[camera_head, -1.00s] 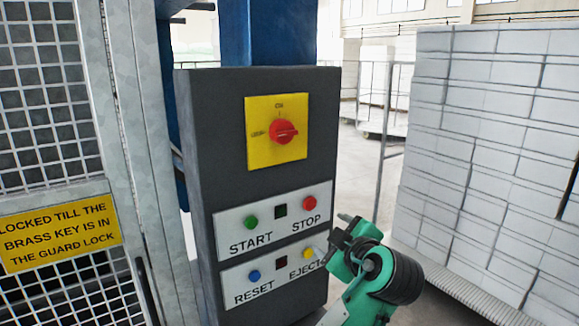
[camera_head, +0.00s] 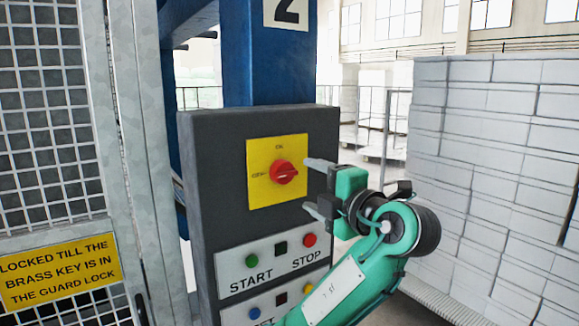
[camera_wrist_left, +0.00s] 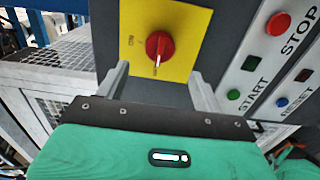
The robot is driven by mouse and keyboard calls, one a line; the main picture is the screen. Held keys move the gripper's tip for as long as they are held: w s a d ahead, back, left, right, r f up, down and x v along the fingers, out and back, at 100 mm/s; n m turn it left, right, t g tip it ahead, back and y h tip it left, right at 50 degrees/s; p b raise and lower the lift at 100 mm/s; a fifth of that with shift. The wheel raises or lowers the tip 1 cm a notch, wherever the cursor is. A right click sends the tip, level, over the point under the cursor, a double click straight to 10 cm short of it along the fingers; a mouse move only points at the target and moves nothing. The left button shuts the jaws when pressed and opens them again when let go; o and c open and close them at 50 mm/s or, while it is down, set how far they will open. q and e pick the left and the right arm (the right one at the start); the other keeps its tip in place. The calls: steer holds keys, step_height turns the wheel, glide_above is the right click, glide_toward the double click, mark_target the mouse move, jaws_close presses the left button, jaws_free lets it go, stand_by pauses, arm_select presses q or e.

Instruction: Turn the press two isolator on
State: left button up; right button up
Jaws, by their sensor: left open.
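The isolator is a red rotary knob (camera_head: 284,172) on a yellow square plate (camera_head: 262,194), high on a dark grey control box. The plate has an ON mark at its top and a small, hard-to-read mark at its left. The knob's bar lies roughly sideways, not up at ON. My left gripper (camera_head: 317,186) is open and empty, just right of the plate, its two fingers pointing at it one above the other. In the left wrist view the knob (camera_wrist_left: 160,46) shows ahead between the open fingers (camera_wrist_left: 160,72), apart from them. My right gripper is not in view.
The grey box (camera_head: 215,170) hangs on a blue column (camera_head: 265,70) with a "2" sign (camera_head: 287,12). Below are START (camera_head: 252,261) and STOP (camera_head: 310,240) buttons, with another button row beneath. A mesh guard (camera_head: 50,120) stands left; stacked white blocks (camera_head: 490,150) stand right.

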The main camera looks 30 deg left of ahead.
mark_target(289, 175)
arm_select(q)
steer(key=p+x, duration=0.4)
steer(key=x, duration=0.3)
steer(key=shift+w+a+r, duration=0.1)
steer(key=shift+a+r, duration=0.05)
steer(key=shift+a, duration=0.15)
steer(key=shift+w+a, duration=0.2)
steer(key=shift+a, duration=0.25)
